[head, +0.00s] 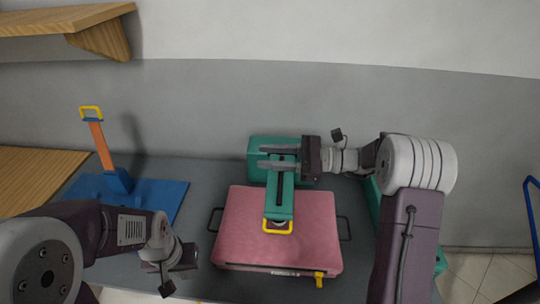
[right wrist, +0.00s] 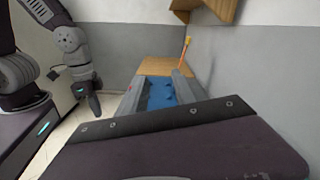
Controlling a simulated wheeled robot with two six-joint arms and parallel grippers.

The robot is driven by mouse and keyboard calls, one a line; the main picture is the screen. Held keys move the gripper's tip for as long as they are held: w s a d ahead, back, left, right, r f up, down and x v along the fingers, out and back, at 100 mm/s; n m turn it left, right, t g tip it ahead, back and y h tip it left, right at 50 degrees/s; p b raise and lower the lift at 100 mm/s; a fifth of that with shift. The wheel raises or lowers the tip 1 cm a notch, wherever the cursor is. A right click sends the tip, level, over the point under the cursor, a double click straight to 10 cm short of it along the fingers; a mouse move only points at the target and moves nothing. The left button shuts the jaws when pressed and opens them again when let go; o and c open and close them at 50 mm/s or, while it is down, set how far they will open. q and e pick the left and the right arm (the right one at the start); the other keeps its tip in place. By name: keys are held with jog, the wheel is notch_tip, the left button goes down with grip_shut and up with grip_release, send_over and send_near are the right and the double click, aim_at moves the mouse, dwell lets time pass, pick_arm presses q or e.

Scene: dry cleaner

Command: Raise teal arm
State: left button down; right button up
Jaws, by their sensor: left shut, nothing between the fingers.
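The teal arm (head: 281,200) lies lowered over the pink padded block (head: 245,230), running from a teal housing (head: 256,172) at the back. Its yellow handle (head: 278,230) is at the near end, over the pad. My right gripper (head: 279,157) reaches in from the right, with its two fingers apart and pointing left across the far part of the teal arm. I cannot tell whether they touch it. Its fingers also show apart in the right wrist view (right wrist: 158,92). My left gripper (head: 166,284) is shut and empty, left of the pink block; it points down in the right wrist view (right wrist: 94,104).
An orange lever (head: 101,146) with a yellow handle stands raised on a blue base (head: 160,198) at the left. Black side handles (head: 345,228) and a yellow tab (head: 319,279) are on the pink block. A wooden shelf (head: 60,20) hangs at upper left. Grey tabletop separates the two devices.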

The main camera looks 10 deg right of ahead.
grip_shut()
dwell(1.3)
